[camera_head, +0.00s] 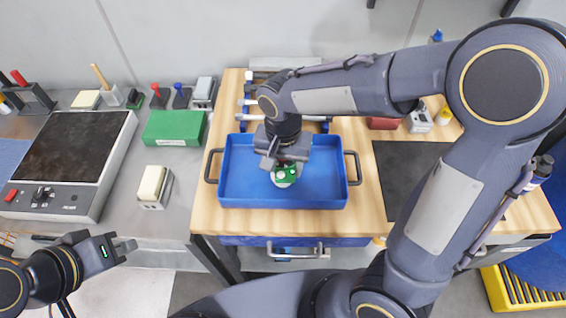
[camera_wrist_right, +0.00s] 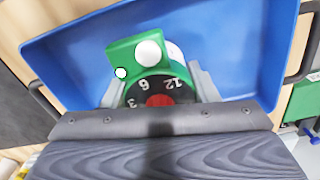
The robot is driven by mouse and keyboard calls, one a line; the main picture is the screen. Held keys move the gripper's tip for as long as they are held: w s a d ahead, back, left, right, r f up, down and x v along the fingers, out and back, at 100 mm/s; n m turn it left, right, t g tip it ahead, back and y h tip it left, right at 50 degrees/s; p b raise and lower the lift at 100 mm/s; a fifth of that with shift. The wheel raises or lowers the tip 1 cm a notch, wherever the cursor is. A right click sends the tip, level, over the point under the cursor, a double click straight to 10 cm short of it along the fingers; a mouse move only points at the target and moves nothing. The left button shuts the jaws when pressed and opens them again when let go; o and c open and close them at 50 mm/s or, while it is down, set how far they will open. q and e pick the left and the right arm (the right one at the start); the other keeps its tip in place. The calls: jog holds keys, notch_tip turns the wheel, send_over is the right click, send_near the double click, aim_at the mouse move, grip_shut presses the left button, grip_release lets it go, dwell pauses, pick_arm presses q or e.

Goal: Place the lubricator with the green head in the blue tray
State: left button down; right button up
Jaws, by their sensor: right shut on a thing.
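The blue tray (camera_head: 240,178) sits on the wooden table top, with a dark handle at each side. The lubricator with the green head (camera_head: 285,175) is inside the tray's outline, near its middle. In the right wrist view the lubricator (camera_wrist_right: 135,53) shows its green head and a black dial with a red centre, over the blue tray (camera_wrist_right: 230,40). My right gripper (camera_head: 283,152) is shut on the lubricator, with a finger on each side. Whether its base touches the tray floor is hidden. My left gripper (camera_head: 122,247) is open and empty at the lower left, away from the tray.
A green box (camera_head: 174,127) and a small white-topped block (camera_head: 151,185) stand left of the tray. A black mat (camera_head: 400,165) lies to its right. A grey plate device (camera_head: 75,150) fills the left bench. Metal bars on blue supports lie behind the tray.

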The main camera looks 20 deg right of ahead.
jog(key=shift+f, duration=0.25)
jog(key=o, duration=1.2)
jog(key=shift+r, duration=0.1)
jog(key=shift+r, duration=0.25)
notch_tip(320, 180, up, 12)
jog(key=shift+f+p, duration=0.1)
jog(key=shift+p, duration=0.55)
jog(key=shift+s+d+f+n+t+y, duration=0.8)
jog(key=shift+s+d, duration=0.8)
jog(key=shift+s, duration=0.8)
jog(key=shift+s+d+f+n+t+y, duration=0.45)
jog(key=shift+s+d+t, duration=0.6)
jog(key=shift+s+d, duration=0.95)
jog(key=shift+s+d+f+n+t+y, duration=0.6)
jog(key=shift+s+d+t, duration=0.5)
jog(key=shift+s, duration=1.65)
